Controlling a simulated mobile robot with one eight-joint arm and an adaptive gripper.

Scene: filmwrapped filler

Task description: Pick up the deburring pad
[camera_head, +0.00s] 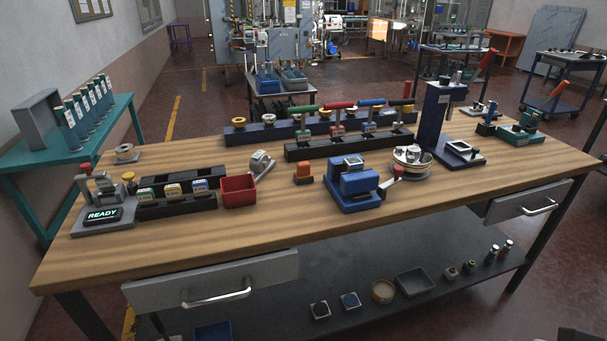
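No object is clearly identifiable as the deburring pad. A small orange block (303,174) with a darker top stands alone near the middle of the wooden workbench (260,225), between the red bin and the blue device. It may be the pad, but I cannot tell. Two small dark-topped square pieces, one pale-sided (320,310) and one bluish (350,300), lie on the lower shelf. My gripper is not in view.
A red bin (238,191), a black rack (178,203) and a READY unit (102,216) stand to the left. A blue device (354,188) and a round metal fixture (410,159) stand to the right. The bench's front strip is mostly clear. Drawer handles (216,299) stick out.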

